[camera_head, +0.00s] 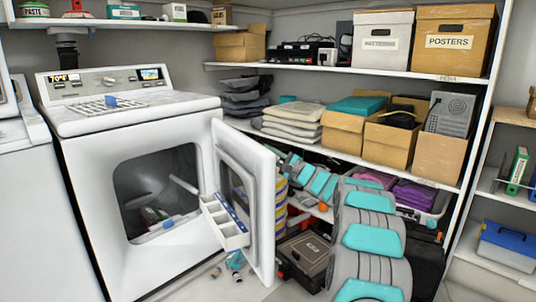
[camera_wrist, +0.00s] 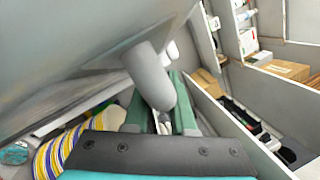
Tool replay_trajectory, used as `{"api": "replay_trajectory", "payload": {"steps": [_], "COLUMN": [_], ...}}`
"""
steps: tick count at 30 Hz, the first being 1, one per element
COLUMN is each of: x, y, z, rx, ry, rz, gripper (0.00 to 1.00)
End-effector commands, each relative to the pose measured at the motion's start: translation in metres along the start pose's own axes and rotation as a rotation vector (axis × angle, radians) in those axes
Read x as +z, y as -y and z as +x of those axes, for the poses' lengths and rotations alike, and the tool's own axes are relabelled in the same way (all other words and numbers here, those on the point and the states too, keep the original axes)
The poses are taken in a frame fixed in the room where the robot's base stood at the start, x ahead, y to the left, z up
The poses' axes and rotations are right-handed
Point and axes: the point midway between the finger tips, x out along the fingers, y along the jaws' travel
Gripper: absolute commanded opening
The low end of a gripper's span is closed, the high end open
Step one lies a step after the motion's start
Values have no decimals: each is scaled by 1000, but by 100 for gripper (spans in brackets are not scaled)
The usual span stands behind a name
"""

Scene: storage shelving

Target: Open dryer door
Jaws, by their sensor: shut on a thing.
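The white dryer (camera_head: 160,175) stands at the left in the head view. Its door (camera_head: 262,215) is swung out to the right, and the dark drum opening (camera_head: 160,190) shows. In the wrist view the door (camera_wrist: 80,50) is the large grey panel at the upper left. A grey rounded handle (camera_wrist: 150,75) sticks out from it between the green fingers of my gripper (camera_wrist: 160,98), which is shut on the handle. In the head view my arm reaches from the lower right to behind the door's right edge; the fingers and the handle are hidden there.
Shelves (camera_head: 340,65) with boxes and folded cloths line the wall behind my arm. A yellow-striped roll (camera_head: 281,195) stands close behind the door. A dark case (camera_head: 305,252) and small items (camera_head: 235,262) lie on the floor near the door. A white compartment tray (camera_head: 225,222) is at the door's inner side.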

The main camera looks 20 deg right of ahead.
Motion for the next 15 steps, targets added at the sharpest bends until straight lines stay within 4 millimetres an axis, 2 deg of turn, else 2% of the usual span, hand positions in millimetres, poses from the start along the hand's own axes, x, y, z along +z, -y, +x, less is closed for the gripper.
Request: {"api": "replay_trajectory", "payload": {"steps": [3, 4, 6, 15], "x": [1, 1, 1, 0], "y": [-1, -1, -1, 0], "z": [2, 2, 2, -1], "rx": [2, 2, 1, 0], "ry": [2, 2, 2, 1], "rz": [-1, -1, -1, -1], "gripper": [0, 26, 34, 36]}}
